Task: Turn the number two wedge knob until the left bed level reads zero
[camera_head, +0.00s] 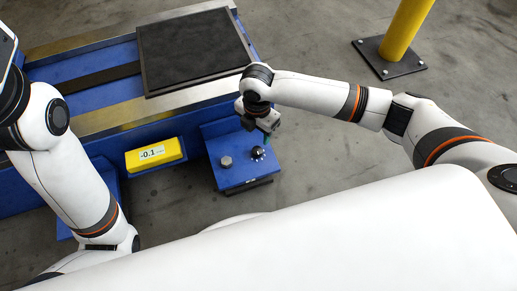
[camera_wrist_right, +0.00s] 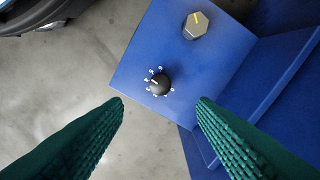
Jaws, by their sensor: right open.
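A yellow level box (camera_head: 155,154) on the blue bed's front side shows -0.1 on its display. A blue block (camera_head: 236,178) to its right carries a round black knob (camera_head: 258,153) and a grey hex head (camera_head: 226,162). In the right wrist view, the black knob (camera_wrist_right: 159,84) has a white pointer line and several white marks around it; the hex head (camera_wrist_right: 196,25) has a yellow line. I see no "two" label I can read. My right gripper (camera_wrist_right: 160,104) is open and empty above the block, its green fingers apart on either side of the black knob. My left gripper is out of view.
A dark flat plate (camera_head: 193,47) lies on the blue bed with metal rails (camera_head: 115,116). A yellow post (camera_head: 403,30) on a dark base plate stands at the back right. Bare concrete floor (camera_head: 330,150) lies right of the block.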

